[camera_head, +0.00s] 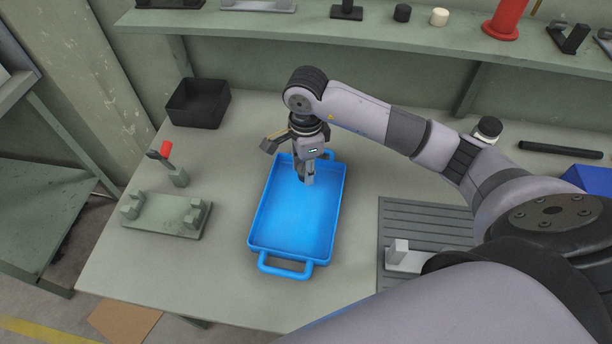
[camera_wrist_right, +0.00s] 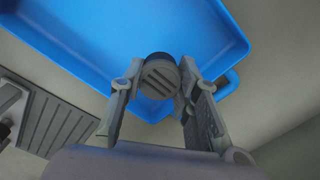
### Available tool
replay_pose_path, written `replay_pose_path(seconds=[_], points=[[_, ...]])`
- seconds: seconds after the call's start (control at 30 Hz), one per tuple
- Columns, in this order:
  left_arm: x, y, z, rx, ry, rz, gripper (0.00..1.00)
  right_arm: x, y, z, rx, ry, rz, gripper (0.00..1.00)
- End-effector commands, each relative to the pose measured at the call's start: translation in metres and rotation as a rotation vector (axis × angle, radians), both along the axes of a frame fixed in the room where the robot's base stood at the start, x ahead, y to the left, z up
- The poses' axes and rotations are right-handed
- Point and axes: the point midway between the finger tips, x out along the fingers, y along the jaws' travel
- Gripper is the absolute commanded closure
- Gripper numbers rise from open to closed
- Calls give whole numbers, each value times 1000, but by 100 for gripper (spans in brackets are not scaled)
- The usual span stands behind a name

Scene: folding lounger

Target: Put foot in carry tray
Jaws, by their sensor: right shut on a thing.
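The blue carry tray (camera_head: 262,243) lies on the bench in the middle of the head view, with a loop handle at each short end. Its floor looks empty apart from what my gripper covers. My right gripper (camera_head: 305,180) is over the far part of the tray. In the right wrist view, the gripper (camera_wrist_right: 160,95) is shut on the foot (camera_wrist_right: 159,75), a round dark grey piece with a ribbed face. The foot is between the fingertips, over the tray (camera_wrist_right: 100,35); I cannot tell whether it touches the floor. My left gripper is not in view.
A black open bin (camera_head: 198,104) stands behind left of the tray. A grey-green fixture with a red-handled clamp (camera_head: 166,216) stands to the left. A grooved dark mat (camera_head: 430,222) with a light grey block lies to the right. A shelf (camera_head: 350,30) runs along the back.

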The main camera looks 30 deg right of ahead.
Motion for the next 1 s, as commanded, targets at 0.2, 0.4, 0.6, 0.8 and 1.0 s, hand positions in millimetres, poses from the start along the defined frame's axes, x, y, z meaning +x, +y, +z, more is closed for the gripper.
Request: replay_pose_path(seconds=[0.2,0.4,0.6,0.8,1.0], points=[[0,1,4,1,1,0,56,-2,0,-23,-1,5,0,88],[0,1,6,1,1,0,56,-1,0,-44,0,1,2,88],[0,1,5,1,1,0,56,0,0,-44,-1,0,2,88],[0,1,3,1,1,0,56,-1,0,-47,-1,0,2,66],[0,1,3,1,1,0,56,-1,0,-47,-1,0,2,52]])
